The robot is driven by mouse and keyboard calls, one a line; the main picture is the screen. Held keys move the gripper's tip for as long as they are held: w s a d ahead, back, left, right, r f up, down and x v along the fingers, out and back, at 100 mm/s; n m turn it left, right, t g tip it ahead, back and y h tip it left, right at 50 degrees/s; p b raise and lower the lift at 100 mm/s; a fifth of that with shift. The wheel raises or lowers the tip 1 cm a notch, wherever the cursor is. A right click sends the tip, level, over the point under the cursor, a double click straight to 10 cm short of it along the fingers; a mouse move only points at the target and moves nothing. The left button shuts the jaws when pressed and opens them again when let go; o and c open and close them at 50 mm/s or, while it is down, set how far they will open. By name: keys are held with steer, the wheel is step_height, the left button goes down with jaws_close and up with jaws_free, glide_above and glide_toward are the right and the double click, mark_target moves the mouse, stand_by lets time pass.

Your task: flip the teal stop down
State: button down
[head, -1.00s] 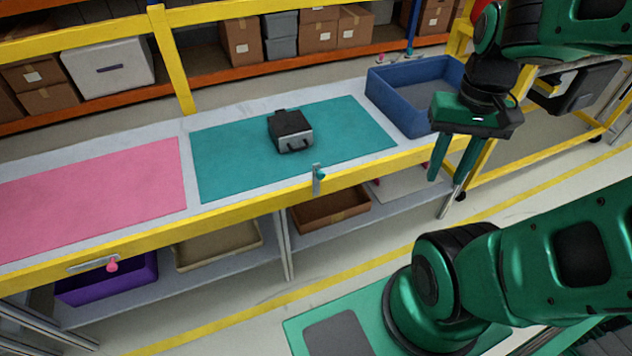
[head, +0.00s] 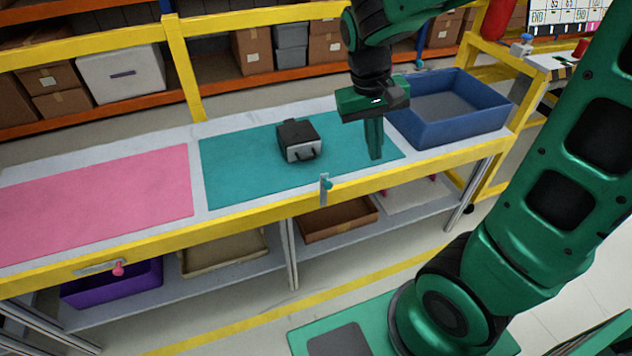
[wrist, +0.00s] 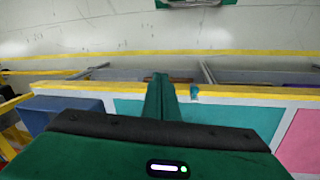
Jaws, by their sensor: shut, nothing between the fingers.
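The teal stop (head: 326,186) is on the yellow front rail of the bench, at the edge by the teal mat (head: 232,172). Its grey plate stands upright with a teal knob on it. It also shows in the wrist view (wrist: 194,92), just right of the fingers. My gripper (head: 375,156) is shut and empty. In the head view it points down over the right part of the teal mat, to the right of the stop and apart from it. My gripper also shows in the wrist view (wrist: 160,78).
A black and grey module (head: 298,141) sits on the teal mat. A blue bin (head: 440,130) stands behind my gripper to the right. A pink mat (head: 95,205) lies at left, with a pink-knobbed stop (head: 118,269) lying flat along the rail. Trays sit on the lower shelf.

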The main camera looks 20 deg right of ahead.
steer(key=w+a+f+n, duration=0.1)
steer(key=w+a+f, duration=0.1)
steer(key=a, duration=0.6)
steer(key=w+a+f+n+t+h, duration=0.1)
steer(key=w+a+f+n, duration=0.1)
steer(key=w+a, duration=0.3)
steer(key=a+f, duration=0.1)
steer(key=a, duration=0.3)
steer(key=shift+f, duration=0.2)
steer(key=shift+d+f, duration=0.1)
steer(key=shift+d, duration=0.05)
steer(key=w+d+f, duration=0.1)
steer(key=d+f, duration=0.6)
steer(key=f, duration=0.3)
steer(key=shift+w+r+n, duration=0.1)
steer(key=shift+n, duration=0.2)
